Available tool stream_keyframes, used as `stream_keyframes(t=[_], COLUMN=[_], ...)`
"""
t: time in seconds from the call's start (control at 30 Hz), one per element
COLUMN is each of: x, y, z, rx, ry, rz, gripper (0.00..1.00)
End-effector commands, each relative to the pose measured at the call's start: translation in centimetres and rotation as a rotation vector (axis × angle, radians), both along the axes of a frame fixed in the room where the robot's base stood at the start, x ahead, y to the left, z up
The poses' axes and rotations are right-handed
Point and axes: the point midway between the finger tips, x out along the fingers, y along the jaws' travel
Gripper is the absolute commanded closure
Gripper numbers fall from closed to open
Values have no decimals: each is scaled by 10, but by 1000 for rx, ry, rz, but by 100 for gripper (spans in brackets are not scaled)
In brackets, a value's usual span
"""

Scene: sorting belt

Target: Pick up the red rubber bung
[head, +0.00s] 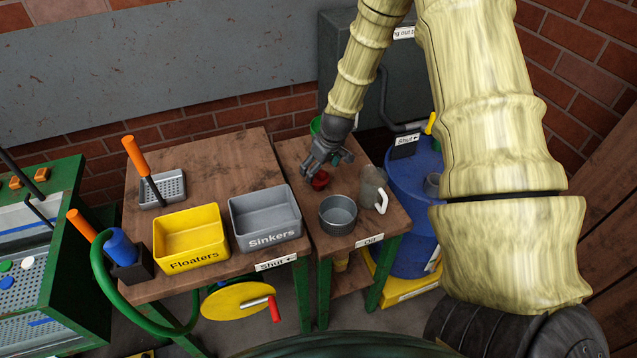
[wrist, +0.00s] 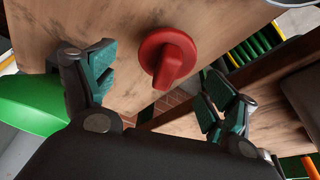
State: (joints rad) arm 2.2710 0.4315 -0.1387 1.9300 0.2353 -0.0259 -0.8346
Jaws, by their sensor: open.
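The red rubber bung (head: 321,180) sits on the small wooden table at the right, just below my gripper (head: 326,158) in the head view. In the wrist view the red bung (wrist: 168,55) shows a round flange and a narrower raised part. It lies ahead of and between my open gripper's green-padded fingers (wrist: 158,88), and neither finger visibly touches it. The gripper is empty.
A grey pot (head: 338,215) and a grey jug (head: 374,190) stand close to the bung. A green object (wrist: 30,100) is beside the left finger. Yellow "Floaters" (head: 191,238) and grey "Sinkers" (head: 265,218) bins stand on the left table.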

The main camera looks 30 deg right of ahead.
Motion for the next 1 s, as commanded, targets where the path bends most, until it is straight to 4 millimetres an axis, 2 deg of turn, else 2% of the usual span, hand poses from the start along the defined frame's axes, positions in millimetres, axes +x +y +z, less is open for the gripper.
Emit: stream_keyframes(t=[0.5, 0.7, 0.93, 0.97, 1.0], x=[8, 10, 11, 11, 11], y=[6, 6, 6, 7, 7], z=[-40, -49, -49, -49, -49], rx=[0, 0, 0, 0, 0], ry=[2, 1, 1, 1, 1], rz=[1, -1, 0, 0, 0], gripper=[14, 14, 14, 16, 23])
